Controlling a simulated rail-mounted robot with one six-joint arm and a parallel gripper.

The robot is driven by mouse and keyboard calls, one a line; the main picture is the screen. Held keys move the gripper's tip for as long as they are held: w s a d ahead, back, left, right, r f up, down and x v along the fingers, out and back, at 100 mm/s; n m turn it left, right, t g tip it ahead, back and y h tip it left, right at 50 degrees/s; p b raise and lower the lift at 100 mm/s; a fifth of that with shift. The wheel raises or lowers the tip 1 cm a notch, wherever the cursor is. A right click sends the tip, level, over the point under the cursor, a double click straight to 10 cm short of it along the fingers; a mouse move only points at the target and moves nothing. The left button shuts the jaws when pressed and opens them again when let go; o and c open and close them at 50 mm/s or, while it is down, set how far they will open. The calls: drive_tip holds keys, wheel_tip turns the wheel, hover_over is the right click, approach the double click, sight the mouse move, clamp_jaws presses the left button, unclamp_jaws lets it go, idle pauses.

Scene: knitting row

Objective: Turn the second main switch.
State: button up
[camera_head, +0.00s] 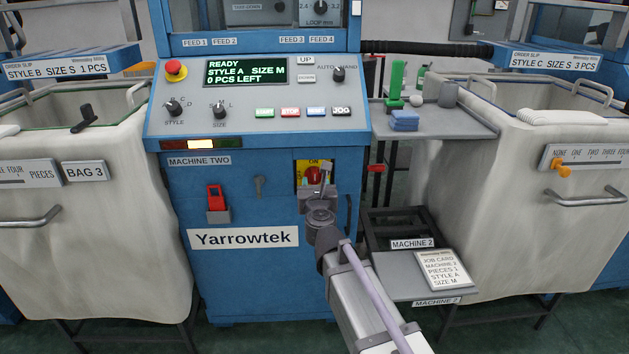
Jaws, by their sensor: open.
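The main switch of machine two is a red rotary knob (313,175) on a yellow plate (300,166) in the blue front panel, right of the MACHINE TWO label. "ON" shows at the top of the plate. My gripper (317,190) is open right in front of the switch, pointing at the panel. One finger stands across the right part of the knob in the picture. My gripper hides the lower part of the plate. I cannot tell whether the fingers touch the knob or which way the knob points.
The control panel (255,130) juts out above the switch, its display reading READY, with a red stop button (176,69) at left. A red-handled holder (217,203) and a key-like part (259,187) are left of the switch. A grey side shelf (440,120) is right.

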drive_tip(key=w, duration=0.2)
drive_tip(key=shift+w+a, duration=0.15)
drive_tip(key=shift+w, duration=0.25)
drive_tip(key=shift+c, duration=0.2)
clamp_jaws()
